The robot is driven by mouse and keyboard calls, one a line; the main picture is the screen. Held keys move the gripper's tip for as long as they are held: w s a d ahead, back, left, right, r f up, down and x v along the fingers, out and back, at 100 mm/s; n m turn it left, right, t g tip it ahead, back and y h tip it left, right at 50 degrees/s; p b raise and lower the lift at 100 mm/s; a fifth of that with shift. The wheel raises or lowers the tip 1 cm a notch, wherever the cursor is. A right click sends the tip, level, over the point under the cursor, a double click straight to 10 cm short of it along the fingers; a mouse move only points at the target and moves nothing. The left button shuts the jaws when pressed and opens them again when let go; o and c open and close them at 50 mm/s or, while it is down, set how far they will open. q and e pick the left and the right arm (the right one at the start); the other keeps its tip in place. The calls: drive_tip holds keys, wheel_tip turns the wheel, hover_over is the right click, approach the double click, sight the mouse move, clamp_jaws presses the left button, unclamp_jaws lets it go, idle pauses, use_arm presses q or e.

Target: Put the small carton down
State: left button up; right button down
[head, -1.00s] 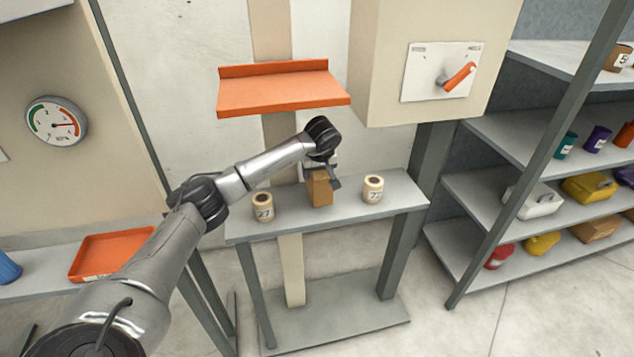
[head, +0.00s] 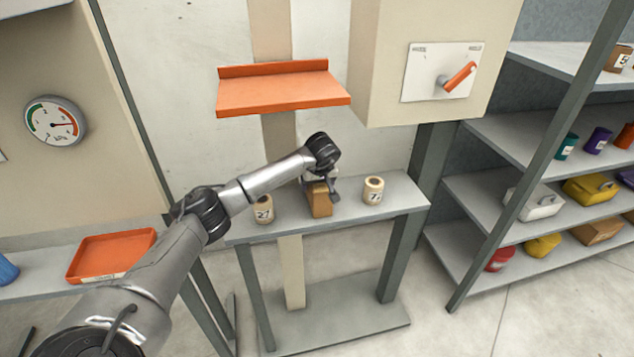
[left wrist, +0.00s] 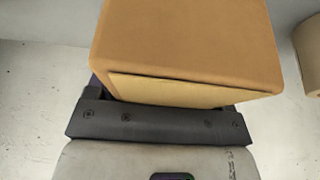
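The small carton (head: 320,203) is a brown box, upright at the middle of the grey table (head: 405,200), between two cream tins. Its base is at or very near the tabletop; I cannot tell whether it touches. My left gripper (head: 322,190) reaches down from above and is around the carton, with a dark finger showing on its right side. The carton (left wrist: 185,45) also fills the middle of the left wrist view, close against the gripper's dark palm; the fingertips are hidden there. My right gripper is in no view.
A cream tin marked 27 (head: 264,210) stands left of the carton, and another cream tin (head: 373,189) stands right. An orange shelf (head: 283,92) hangs above. A lever panel (head: 441,72) is at upper right. An orange tray (head: 110,255) is at left.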

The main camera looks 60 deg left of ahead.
use_arm(q)
drive_tip(key=shift+o, duration=1.3)
drive_tip(key=p+v, duration=0.1)
drive_tip(key=v, duration=0.6)
drive_tip(key=shift+r, duration=0.35)
